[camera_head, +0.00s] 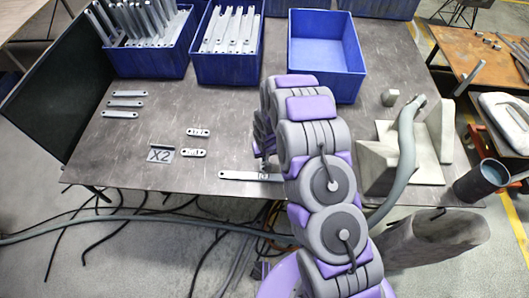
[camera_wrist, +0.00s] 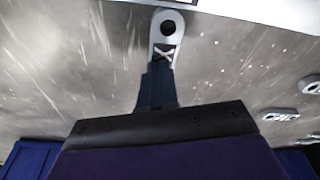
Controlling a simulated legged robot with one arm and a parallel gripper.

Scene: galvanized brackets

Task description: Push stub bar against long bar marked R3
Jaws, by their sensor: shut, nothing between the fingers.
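A stub bar (camera_wrist: 166,42) with a hole and an X-like mark lies in front of my gripper (camera_wrist: 157,75) in the wrist view. My gripper is shut, with its fingertips at the near end of this stub; contact is hard to tell. In the head view, the long bar (camera_head: 236,175) lies near the table's front edge. My arm hides the stub there, and I cannot read R3 on the long bar.
Two small marked bars (camera_head: 198,132) (camera_head: 193,153) lie beside an X2 plate (camera_head: 160,155). Several bars (camera_head: 126,93) lie farther left. Blue bins (camera_head: 225,65) line the back. A grey hose (camera_head: 407,150) and grey fixture (camera_head: 400,175) stand right.

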